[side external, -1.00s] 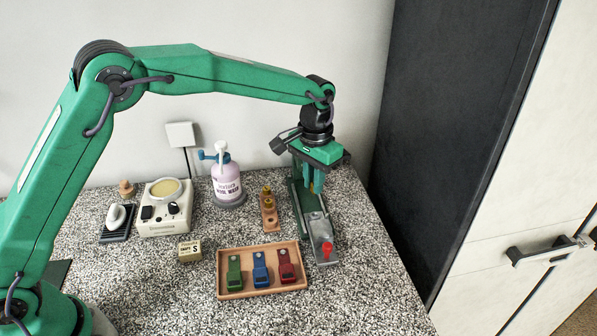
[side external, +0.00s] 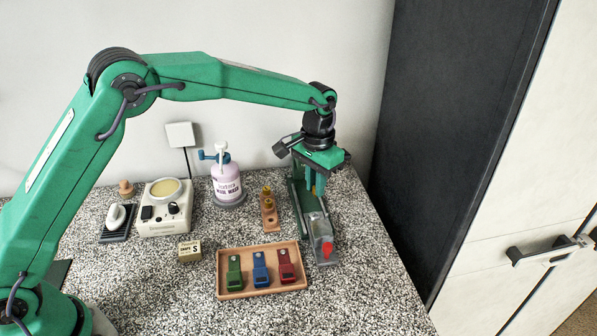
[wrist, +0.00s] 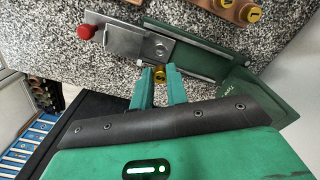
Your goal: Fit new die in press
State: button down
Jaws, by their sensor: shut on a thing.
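The press (side external: 303,205) has a dark green frame at the right of the worktop, with a grey metal bed and a red knob (side external: 326,250) at its near end. The bed (wrist: 138,44) and the red knob (wrist: 86,31) also show in the wrist view. My gripper (side external: 317,190) points down over the press. In the wrist view its teal fingertips (wrist: 158,78) are shut on a small brass die (wrist: 159,72), which is beside the bed's edge in that picture. I cannot tell whether the die touches the press. A wooden block (side external: 272,227) with brass dies stands left of the press.
A wooden tray (side external: 263,291) with green, blue and red tools lies in front. A small box (side external: 189,251), a white melting pot (side external: 164,222), a pink bottle (side external: 227,182) and a stamp (side external: 116,219) stand to the left. The near right worktop is clear.

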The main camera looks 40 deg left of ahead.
send_over(314, 218)
jog(key=shift+w+a+f, duration=0.1)
jog(key=shift+w+f, duration=0.15)
jog(key=shift+f, duration=0.95)
jog(key=shift+w+a+f, duration=0.1)
jog(key=shift+w+f, duration=0.1)
jog(key=shift+f, duration=0.95)
jog(key=shift+f, duration=1.1)
jog(key=c, duration=1.3)
grip_release()
jog(key=shift+r, duration=0.15)
jog(key=shift+r, duration=3.75)
jog(key=shift+a, duration=0.1)
